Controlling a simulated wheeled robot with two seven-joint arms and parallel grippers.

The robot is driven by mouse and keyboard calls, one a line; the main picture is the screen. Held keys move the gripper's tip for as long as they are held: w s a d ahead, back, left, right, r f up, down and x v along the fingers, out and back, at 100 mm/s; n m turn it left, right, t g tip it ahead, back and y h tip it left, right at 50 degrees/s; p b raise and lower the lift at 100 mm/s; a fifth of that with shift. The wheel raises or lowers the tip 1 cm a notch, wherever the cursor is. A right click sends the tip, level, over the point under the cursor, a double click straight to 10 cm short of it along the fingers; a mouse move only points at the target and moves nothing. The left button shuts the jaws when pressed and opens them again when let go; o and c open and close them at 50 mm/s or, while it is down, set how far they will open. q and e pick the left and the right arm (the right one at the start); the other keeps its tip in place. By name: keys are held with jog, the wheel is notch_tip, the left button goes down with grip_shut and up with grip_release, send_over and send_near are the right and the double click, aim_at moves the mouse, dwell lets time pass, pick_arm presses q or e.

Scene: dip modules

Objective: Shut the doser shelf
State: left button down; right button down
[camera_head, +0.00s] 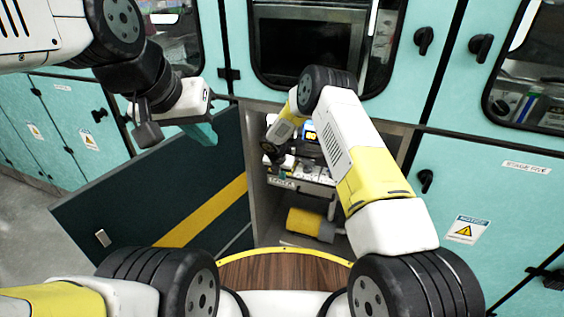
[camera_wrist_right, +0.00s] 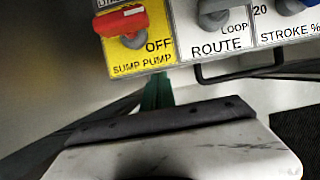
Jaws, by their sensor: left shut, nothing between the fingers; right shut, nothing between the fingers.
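The doser shelf (camera_head: 315,186) is in the open cabinet in the head view, partly hidden by my right arm; how far out it stands is hard to tell. In the right wrist view, its front panel (camera_wrist_right: 185,52) carries a red switch marked SUMP PUMP OFF, a ROUTE knob and a STROKE % knob. A dark bar handle (camera_wrist_right: 262,75) runs below the panel. My right gripper (camera_wrist_right: 157,93) is shut and empty, its teal fingertips just below the sump pump label; contact cannot be told. My left gripper (camera_head: 203,133) is shut and empty above the open door.
The dark cabinet door (camera_head: 150,200) with a yellow stripe hangs open at the left. A yellow cylinder (camera_head: 305,222) lies below the shelf. Teal cabinets (camera_head: 490,200) with black latches surround the opening. My wooden-topped base stands close in front.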

jog(key=shift+w+d+r, duration=0.2)
jog(key=shift+w+r, duration=0.2)
jog(key=shift+r, duration=0.05)
jog(key=s+a, duration=0.4)
jog(key=s, duration=0.9)
jog(key=shift+a, duration=0.2)
